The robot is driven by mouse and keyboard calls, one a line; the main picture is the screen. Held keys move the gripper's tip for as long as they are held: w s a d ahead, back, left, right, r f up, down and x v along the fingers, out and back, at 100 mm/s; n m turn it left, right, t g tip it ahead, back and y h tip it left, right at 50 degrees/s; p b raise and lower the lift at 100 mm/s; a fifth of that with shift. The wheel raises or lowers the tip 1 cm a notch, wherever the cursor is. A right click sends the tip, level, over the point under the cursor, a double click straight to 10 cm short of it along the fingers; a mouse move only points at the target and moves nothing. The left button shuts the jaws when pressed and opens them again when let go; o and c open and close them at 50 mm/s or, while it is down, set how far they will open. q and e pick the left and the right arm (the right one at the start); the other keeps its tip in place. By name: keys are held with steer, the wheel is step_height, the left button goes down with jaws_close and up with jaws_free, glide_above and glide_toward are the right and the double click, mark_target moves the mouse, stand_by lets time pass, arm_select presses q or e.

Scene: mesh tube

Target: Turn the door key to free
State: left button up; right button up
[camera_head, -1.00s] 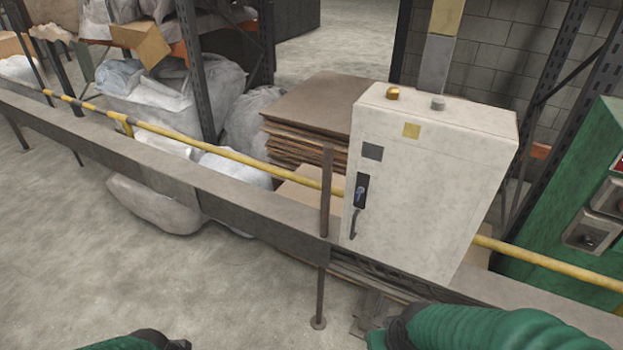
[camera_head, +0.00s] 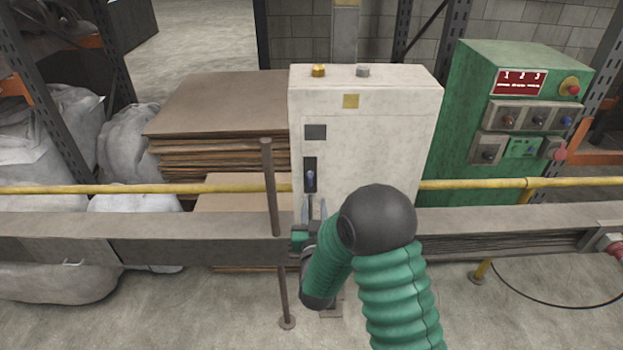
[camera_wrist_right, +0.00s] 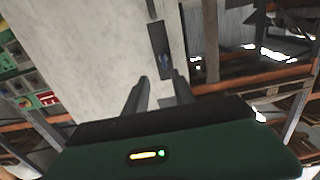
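My right gripper (camera_head: 314,210) is just in front of the door, below the key in the head view, and partly hides the door's lower edge. In the right wrist view its two fingers (camera_wrist_right: 162,90) stand apart with nothing seen between them; the key lies beyond their tips. The gap to the door cannot be judged well. My left gripper is not in view.
A grey rail (camera_head: 150,235) and a yellow pipe (camera_head: 130,189) run across the front. A thin brown post (camera_head: 270,190) stands close left of my right gripper. A green control box (camera_head: 470,110) is at the right, and stacked cardboard (camera_head: 215,105) at the left.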

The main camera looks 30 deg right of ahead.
mark_target(310, 182)
steer(key=x, duration=0.7)
steer(key=a+p+x, duration=0.1)
steer(key=x, duration=0.2)
steer(key=shift+w+d+r, duration=0.1)
steer(key=shift+w+r, duration=0.1)
steer(key=shift+w, duration=0.45)
steer(key=shift+w+d, duration=0.2)
steer(key=shift+d+f, duration=0.2)
steer(key=shift+d, duration=0.25)
steer(key=shift+w+a+r, duration=0.1)
steer(key=shift+a, duration=0.2)
jaws_close()
